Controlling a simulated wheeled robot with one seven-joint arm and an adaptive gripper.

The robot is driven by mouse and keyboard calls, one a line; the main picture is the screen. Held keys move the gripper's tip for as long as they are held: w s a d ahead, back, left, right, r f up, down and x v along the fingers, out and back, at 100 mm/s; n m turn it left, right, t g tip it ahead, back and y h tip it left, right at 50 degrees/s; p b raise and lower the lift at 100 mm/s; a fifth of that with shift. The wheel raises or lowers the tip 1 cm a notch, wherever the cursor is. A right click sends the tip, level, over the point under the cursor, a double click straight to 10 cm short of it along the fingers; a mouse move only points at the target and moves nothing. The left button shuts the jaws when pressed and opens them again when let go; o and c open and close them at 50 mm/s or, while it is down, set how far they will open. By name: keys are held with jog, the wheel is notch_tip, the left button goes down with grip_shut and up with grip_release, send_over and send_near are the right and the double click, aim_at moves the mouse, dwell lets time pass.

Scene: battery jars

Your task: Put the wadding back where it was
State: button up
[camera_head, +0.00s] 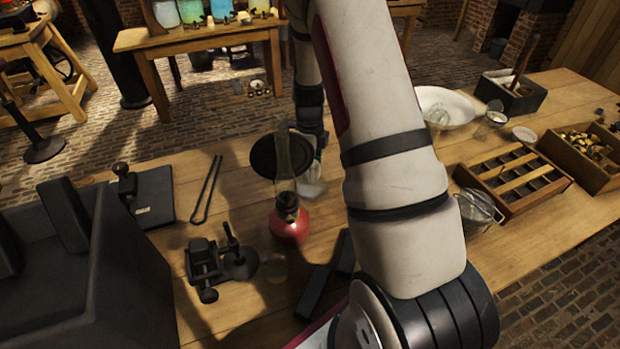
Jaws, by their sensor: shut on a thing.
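My gripper (317,150) points down over the wooden table near the middle, partly hidden by my own forearm and close to the lamp's glass chimney. It is shut on a small, pale, soft-looking thing (312,181), which looks like the wadding. Its outline is blurred, and I cannot tell whether it touches the table. A dark round plate (268,155) lies just left of the gripper.
A red oil lamp (289,226) with a tall chimney stands in front of the gripper. Tongs (206,190) and a black clamp tool (205,262) lie left. A white basin (450,103), a slotted wooden rack (515,176) and a wooden box (582,150) stand right.

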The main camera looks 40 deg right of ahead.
aim_at(310, 162)
jog(key=shift+f, duration=2.2)
jog(key=shift+f, duration=0.15)
jog(key=o, duration=1.1)
notch_tip(310, 162, up, 12)
jog(key=shift+r+b, duration=0.15)
jog(key=shift+b, duration=0.2)
